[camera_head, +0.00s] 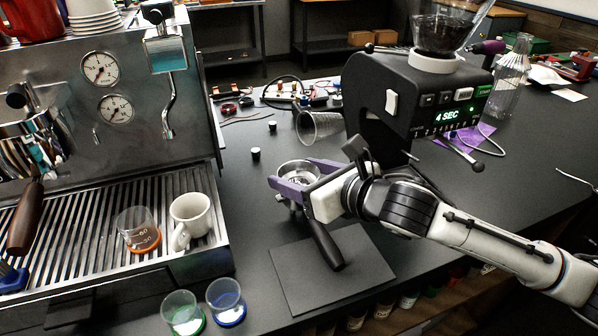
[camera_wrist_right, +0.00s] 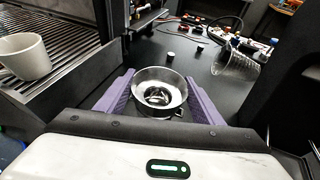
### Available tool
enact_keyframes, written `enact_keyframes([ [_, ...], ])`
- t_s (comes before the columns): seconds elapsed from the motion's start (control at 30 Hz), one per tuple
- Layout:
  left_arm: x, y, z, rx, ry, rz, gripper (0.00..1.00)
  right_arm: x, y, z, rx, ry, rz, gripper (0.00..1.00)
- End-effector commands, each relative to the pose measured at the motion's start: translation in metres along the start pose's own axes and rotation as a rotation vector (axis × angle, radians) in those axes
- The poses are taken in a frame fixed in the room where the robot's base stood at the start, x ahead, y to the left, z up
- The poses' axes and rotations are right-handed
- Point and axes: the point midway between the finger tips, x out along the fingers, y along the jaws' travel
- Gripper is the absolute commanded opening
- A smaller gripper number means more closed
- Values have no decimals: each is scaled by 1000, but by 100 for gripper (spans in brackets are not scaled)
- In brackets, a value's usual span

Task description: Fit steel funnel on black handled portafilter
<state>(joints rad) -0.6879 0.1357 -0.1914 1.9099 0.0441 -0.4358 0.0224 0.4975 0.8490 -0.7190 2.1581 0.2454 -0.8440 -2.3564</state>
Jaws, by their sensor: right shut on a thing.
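My right gripper (camera_head: 288,178), with purple fingers, is shut on the steel funnel (camera_head: 299,171), a shiny open ring. In the right wrist view the funnel (camera_wrist_right: 161,86) sits between the two fingers (camera_wrist_right: 160,98), with metal visible through its opening. The black handled portafilter (camera_head: 324,246) is below, its handle pointing toward the front over a dark mat. Its head is mostly hidden by the funnel and gripper. The funnel is over the portafilter head; I cannot tell whether it is fully seated.
The espresso machine (camera_head: 130,100) stands left, with a white cup (camera_head: 190,218) and measuring glass (camera_head: 138,229) on its grate. The grinder (camera_head: 415,95) stands right. A tilted clear cup (camera_head: 318,126) is behind the funnel. The dark mat (camera_head: 365,262) has free room.

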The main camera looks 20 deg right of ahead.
Motion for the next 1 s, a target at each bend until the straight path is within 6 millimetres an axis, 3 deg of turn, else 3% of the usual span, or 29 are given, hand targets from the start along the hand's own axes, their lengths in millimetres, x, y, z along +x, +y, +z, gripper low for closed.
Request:
enact_keyframes([
  [1.0,-6,0,-6,1,1,-1,31,0,0,0,0,0,0,38],
])
